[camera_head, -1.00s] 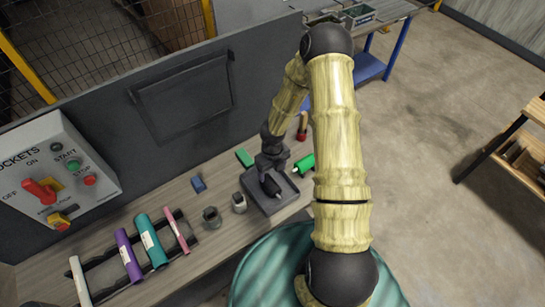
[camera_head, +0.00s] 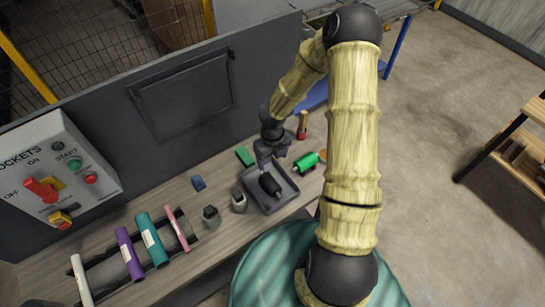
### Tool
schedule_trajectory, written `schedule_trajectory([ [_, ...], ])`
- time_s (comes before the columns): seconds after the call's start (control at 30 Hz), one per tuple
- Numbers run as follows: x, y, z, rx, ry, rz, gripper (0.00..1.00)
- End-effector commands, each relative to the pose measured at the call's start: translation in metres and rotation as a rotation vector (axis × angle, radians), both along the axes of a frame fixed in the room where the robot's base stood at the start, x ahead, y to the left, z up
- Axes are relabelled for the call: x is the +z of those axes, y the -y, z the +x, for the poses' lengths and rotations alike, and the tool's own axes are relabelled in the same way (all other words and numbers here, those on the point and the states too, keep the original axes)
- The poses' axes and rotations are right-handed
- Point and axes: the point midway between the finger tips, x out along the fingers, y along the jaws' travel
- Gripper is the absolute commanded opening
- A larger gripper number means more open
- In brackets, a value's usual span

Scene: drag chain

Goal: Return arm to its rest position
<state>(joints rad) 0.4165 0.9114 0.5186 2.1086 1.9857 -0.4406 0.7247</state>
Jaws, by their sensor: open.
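My arm (camera_head: 352,130) rises from the teal round base and bends over toward the workbench. My gripper (camera_head: 272,158) hangs above the back edge of a small grey tray (camera_head: 286,202). It is open and holds nothing that I can see; its fingertips are small in the view. A black cylinder (camera_head: 269,184) lies in the tray, just below and apart from the gripper.
A control box (camera_head: 55,170) and dark panel stand behind.

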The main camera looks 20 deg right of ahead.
Motion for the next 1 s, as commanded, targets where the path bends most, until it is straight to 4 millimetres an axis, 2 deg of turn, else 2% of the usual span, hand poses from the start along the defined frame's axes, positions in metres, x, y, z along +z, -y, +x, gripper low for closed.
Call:
schedule_trajectory([
  [0.5, 0.0, 0.0, 0.0, 0.004, 0.002, 0.0, 0.72],
  [0.63, 0.005, 0.002, 0.005, 0.078, 0.039, -0.014, 0.72],
  [0.77, 0.018, 0.003, 0.017, 0.281, 0.129, -0.05, 0.72],
  [1.0, 0.059, -0.006, 0.03, 0.843, 0.299, -0.141, 0.72],
])
